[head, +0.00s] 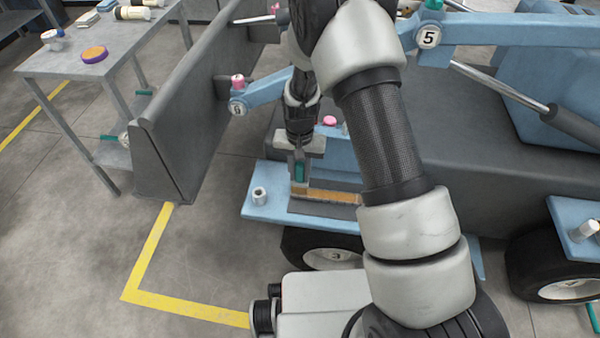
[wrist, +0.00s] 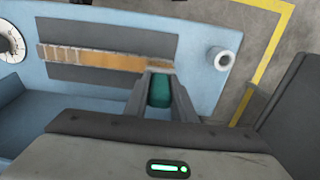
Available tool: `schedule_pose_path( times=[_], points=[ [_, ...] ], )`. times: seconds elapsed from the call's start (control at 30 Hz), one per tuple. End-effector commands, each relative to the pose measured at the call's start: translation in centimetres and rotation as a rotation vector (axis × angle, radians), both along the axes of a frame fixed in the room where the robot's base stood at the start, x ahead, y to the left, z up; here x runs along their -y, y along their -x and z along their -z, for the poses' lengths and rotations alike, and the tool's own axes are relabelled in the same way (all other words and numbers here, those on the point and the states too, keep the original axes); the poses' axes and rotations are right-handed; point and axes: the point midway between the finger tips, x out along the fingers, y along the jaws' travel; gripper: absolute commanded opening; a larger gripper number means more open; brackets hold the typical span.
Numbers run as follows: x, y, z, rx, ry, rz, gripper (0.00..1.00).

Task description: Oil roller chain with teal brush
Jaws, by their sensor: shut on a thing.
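My gripper (head: 299,170) is shut on the teal brush (head: 299,171), which points down at the blue platform. The brush handle (wrist: 160,90) also shows between the fingers in the wrist view; its bristles are hidden. The roller chain (wrist: 100,58) lies as a straight strip on a dark grey pad (wrist: 92,78) on the platform. I cannot tell whether the brush touches the chain.
A white cylinder (head: 259,196) stands on the blue platform (head: 262,211) left of the pad. A dark grey panel (head: 175,150) rises to the left. A grey table (head: 95,70) with several containers stands farther left. A wheel (head: 335,257) sits below the platform.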

Motion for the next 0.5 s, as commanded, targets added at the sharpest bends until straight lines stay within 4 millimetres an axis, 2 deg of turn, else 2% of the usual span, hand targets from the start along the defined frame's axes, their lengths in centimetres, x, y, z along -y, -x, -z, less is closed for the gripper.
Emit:
schedule_pose_path(
  times=[0.03, 0.5],
  points=[
    [0.0, -0.1, -0.9, 0.001, 0.000, 0.000, 0.00],
    [0.0, -0.1, -5.7, 0.002, 0.000, 0.000, 0.00]
  ],
)
